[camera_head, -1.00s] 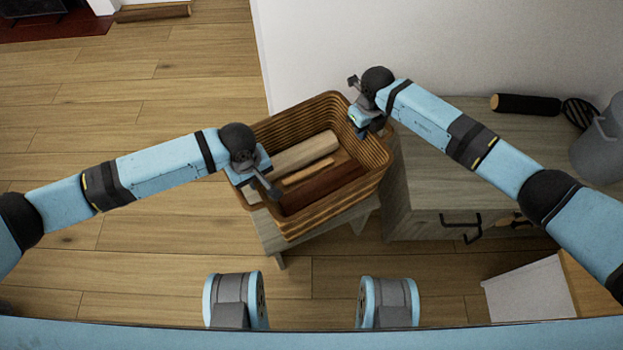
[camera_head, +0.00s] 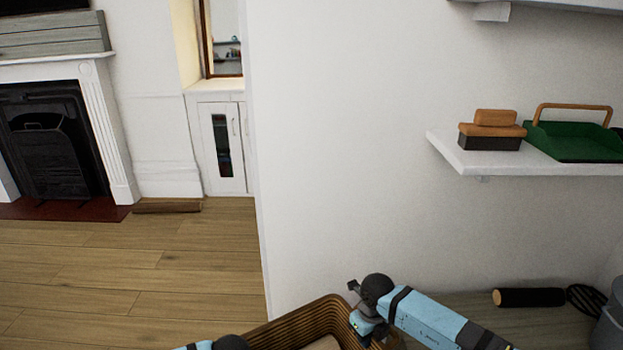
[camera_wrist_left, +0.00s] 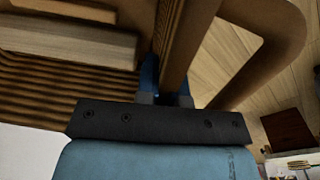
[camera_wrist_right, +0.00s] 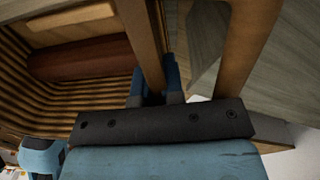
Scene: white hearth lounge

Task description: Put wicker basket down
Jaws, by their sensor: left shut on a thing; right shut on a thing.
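The brown wicker basket (camera_head: 290,325) shows only its far part at the bottom edge of the head view, with a pale log (camera_head: 322,343) inside. My right gripper (camera_head: 362,322) is shut on its right rim. In the right wrist view the fingers (camera_wrist_right: 155,88) clasp the rim (camera_wrist_right: 143,40), with a dark red-brown log (camera_wrist_right: 80,60) inside. My left gripper is mostly cut off in the head view. In the left wrist view its fingers (camera_wrist_left: 166,85) are shut on the opposite rim (camera_wrist_left: 186,45). The basket's underside is hidden.
A grey wooden cabinet top (camera_head: 480,310) lies right of the basket, with a black-and-wood tool (camera_head: 528,297) and a grey bucket (camera_head: 607,325). A white wall shelf (camera_head: 470,160) holds a brush (camera_head: 492,130) and green dustpan (camera_head: 570,140). Open floor (camera_head: 150,260) lies left, before the fireplace (camera_head: 50,140).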

